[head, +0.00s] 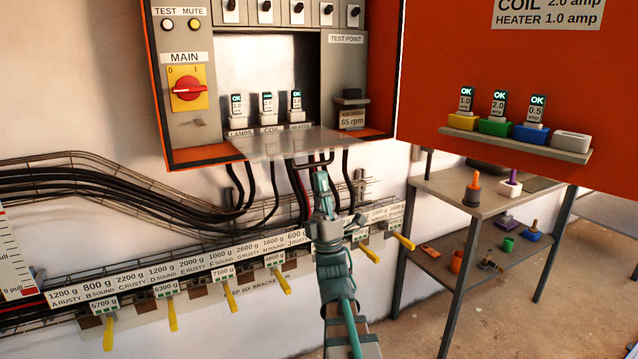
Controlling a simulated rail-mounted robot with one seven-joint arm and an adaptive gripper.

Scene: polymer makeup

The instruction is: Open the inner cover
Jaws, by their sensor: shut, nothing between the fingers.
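The electrical cabinet (184,132) stands on the wall, with its orange outer door (480,60) swung open to the right. In its bay a clear, greyish panel that looks like the inner cover (275,146) lies about flat, sticking out from the bay's lower edge. Above and behind it, several fuses labelled lamps, coil and heater (267,104) are exposed. My gripper (321,176) points up just below the panel's front edge, in front of the black cables. Its fingers are shut and empty. I cannot tell whether it touches the panel.
A red MAIN switch (187,90) is on the left of the cabinet. A door shelf (520,140) holds several coloured fuse holders. A row of yellow levers (229,294) runs along the wall below. A metal rack (430,192) stands right of my arm.

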